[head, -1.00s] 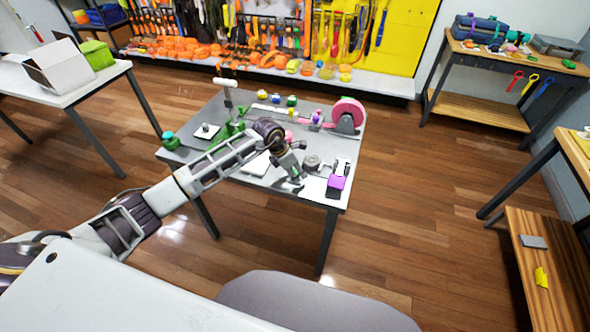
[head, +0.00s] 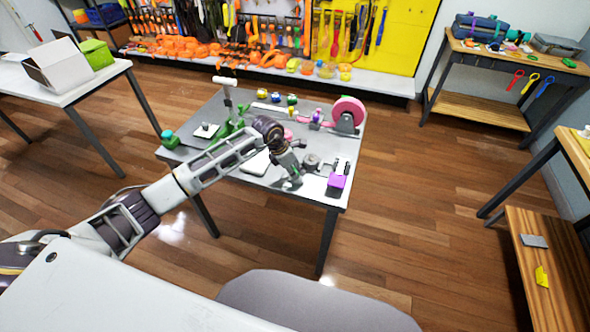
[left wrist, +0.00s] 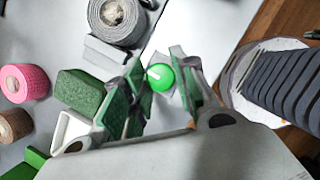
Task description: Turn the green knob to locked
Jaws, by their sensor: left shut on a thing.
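The green knob (left wrist: 161,77) shows in the left wrist view as a small bright green round cap with a white mark at its upper left side. It sits on a small grey plate, between the green-padded fingers of my left gripper (left wrist: 163,88), which is shut on it. In the head view my left gripper (head: 291,177) reaches down to the front part of the grey table (head: 235,180), and it mostly hides the knob there. I cannot read any locked marking. My right gripper is not in view.
A grey roll (head: 312,162) and a purple block (head: 337,182) stand close to the right of my left gripper. A pink roll (head: 347,112) is at the table's back right. A green block (left wrist: 84,91) lies left of the fingers in the wrist view.

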